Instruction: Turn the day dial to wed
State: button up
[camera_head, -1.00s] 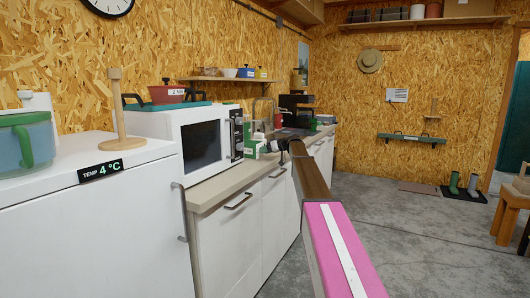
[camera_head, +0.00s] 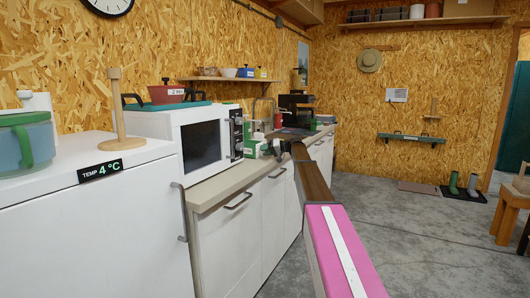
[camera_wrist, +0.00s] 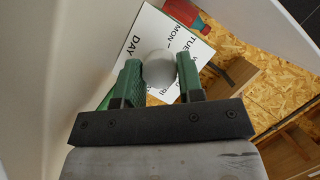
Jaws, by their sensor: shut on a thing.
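The day dial shows in the wrist view as a white plate (camera_wrist: 150,24) with black lettering. I can read DAY, MON and TUE; the other day labels are partly covered by my gripper and the knob. A pale grey round knob (camera_wrist: 158,66) stands in front of the plate. My gripper (camera_wrist: 160,80) is shut on this knob, with one green finger on each side. I cannot see a pointer or which day the dial is set to. In the head view my arm reaches to the counter, and the dial cannot be made out clearly there.
A white microwave (camera_head: 190,135) stands left of my arm's end, on the counter (camera_head: 215,190). A red thing (camera_wrist: 184,12) lies close behind the plate in the wrist view.

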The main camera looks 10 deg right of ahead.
dwell(0.3)
jog(key=o, duration=0.9)
jog(key=shift+o, duration=0.2)
jog(key=v, duration=1)
jog(key=shift+s+d, duration=0.15)
jog(key=shift+d, duration=0.25)
